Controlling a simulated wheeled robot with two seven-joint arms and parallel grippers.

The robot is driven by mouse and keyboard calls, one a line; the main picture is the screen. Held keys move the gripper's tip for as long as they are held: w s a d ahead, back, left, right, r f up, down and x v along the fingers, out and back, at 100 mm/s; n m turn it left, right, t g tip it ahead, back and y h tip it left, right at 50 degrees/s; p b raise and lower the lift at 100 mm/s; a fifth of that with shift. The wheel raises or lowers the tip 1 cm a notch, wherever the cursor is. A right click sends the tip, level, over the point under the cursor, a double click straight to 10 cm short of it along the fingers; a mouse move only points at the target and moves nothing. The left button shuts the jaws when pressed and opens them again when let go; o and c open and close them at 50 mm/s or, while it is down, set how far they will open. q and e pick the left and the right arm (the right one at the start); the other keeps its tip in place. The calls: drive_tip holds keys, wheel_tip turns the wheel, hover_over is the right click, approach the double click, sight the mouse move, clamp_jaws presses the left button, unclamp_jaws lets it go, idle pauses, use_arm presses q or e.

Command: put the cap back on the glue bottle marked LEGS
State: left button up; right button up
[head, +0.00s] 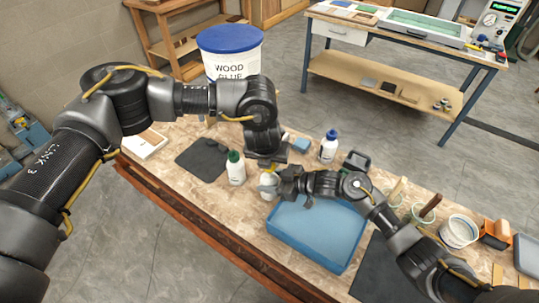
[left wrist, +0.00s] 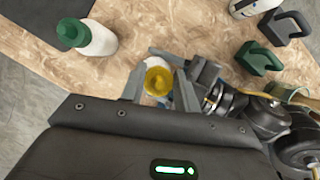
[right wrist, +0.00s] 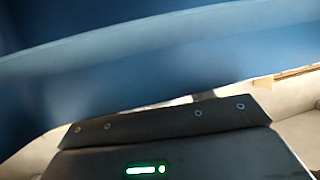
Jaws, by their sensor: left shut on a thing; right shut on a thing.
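A white bottle (head: 268,188) stands upright just behind the blue tray, its label not readable. In the left wrist view a yellow cap (left wrist: 158,80) shows over the white bottle top; whether it is seated is hidden. My left gripper (head: 268,170) comes down from above, its fingers on either side of the yellow cap, shut on it. My right gripper (head: 279,185) reaches in from the right, low, and is shut on the bottle. The right wrist view shows mostly blurred blue, so its fingertips are hidden there.
A green-capped bottle (head: 236,168) stands to the left and a blue-capped bottle (head: 329,147) to the right. The blue tray (head: 318,238) lies in front. A large wood glue bucket (head: 228,50) stands behind. A dark mat (head: 203,158) lies at the left.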

sight(269, 183)
idle(0.5)
use_arm(q)
drive_tip(key=shift+f, duration=0.85)
drive_tip(key=shift+f, duration=0.6)
drive_tip(key=m+h, duration=0.1)
drive_tip(key=m, duration=0.2)
drive_tip(key=m+g+h, duration=0.1)
drive_tip(key=m, duration=0.1)
drive_tip(key=shift+m, duration=0.4)
drive_tip(key=m+g, duration=0.1)
drive_tip(key=m, duration=0.2)
drive_tip(key=m+g+h, duration=0.1)
drive_tip(key=m, duration=0.2)
drive_tip(key=shift+h, duration=0.3)
drive_tip(key=m+g, duration=0.2)
drive_tip(key=m, duration=0.3)
drive_tip(key=shift+d, duration=0.1)
drive_tip(key=m+g, duration=0.2)
drive_tip(key=m, duration=0.3)
drive_tip(key=m+y, duration=0.1)
drive_tip(key=m, duration=0.2)
drive_tip(key=m+g+y, duration=0.1)
drive_tip(key=m, duration=0.2)
drive_tip(key=shift+s+d+g, duration=0.1)
drive_tip(key=shift+g, duration=0.2)
drive_tip(key=shift+m+y, duration=0.3)
drive_tip(key=shift+m, duration=0.5)
